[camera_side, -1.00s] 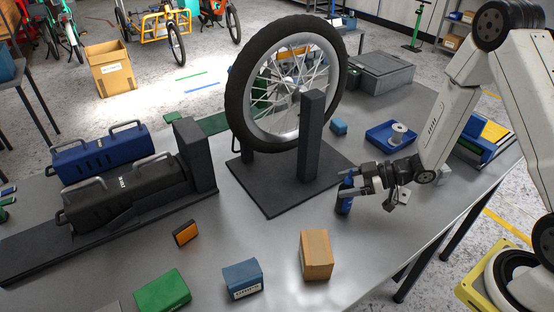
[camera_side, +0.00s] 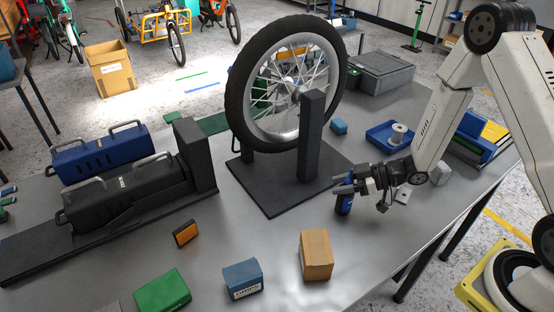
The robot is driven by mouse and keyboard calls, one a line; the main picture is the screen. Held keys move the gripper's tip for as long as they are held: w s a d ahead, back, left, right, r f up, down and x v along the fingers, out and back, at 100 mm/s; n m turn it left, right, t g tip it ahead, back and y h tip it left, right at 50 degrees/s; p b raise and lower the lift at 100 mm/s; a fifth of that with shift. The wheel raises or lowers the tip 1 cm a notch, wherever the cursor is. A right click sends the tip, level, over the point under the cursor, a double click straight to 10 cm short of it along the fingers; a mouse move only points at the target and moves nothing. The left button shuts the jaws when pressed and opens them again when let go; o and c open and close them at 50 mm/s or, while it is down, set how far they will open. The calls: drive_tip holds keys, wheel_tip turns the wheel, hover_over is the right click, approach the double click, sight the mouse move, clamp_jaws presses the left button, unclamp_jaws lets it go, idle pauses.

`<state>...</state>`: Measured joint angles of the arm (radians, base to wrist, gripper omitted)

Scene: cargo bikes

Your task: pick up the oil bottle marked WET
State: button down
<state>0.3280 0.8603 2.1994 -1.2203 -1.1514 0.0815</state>
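A small blue bottle (camera_side: 344,205) stands upright on the metal table, to the right of the wheel stand's base. No marking on it can be read from here, so I cannot tell whether it says WET. My gripper (camera_side: 345,183) reaches in from the right at the bottle's upper part, with its fingers level and pointing left. The fingers hide the bottle's top. They are at or around the bottle, but whether they press on it cannot be made out.
A spoked wheel (camera_side: 238,98) stands on a black base (camera_side: 275,200) just left of my gripper. A blue tray (camera_side: 378,137) with a spool (camera_side: 397,134) lies behind. A cardboard-coloured box (camera_side: 316,255), a blue box (camera_side: 243,279) and a green box (camera_side: 162,292) stand in front.

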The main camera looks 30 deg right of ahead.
idle(0.6)
wheel_tip(320, 180, up, 10)
idle(0.9)
idle(0.5)
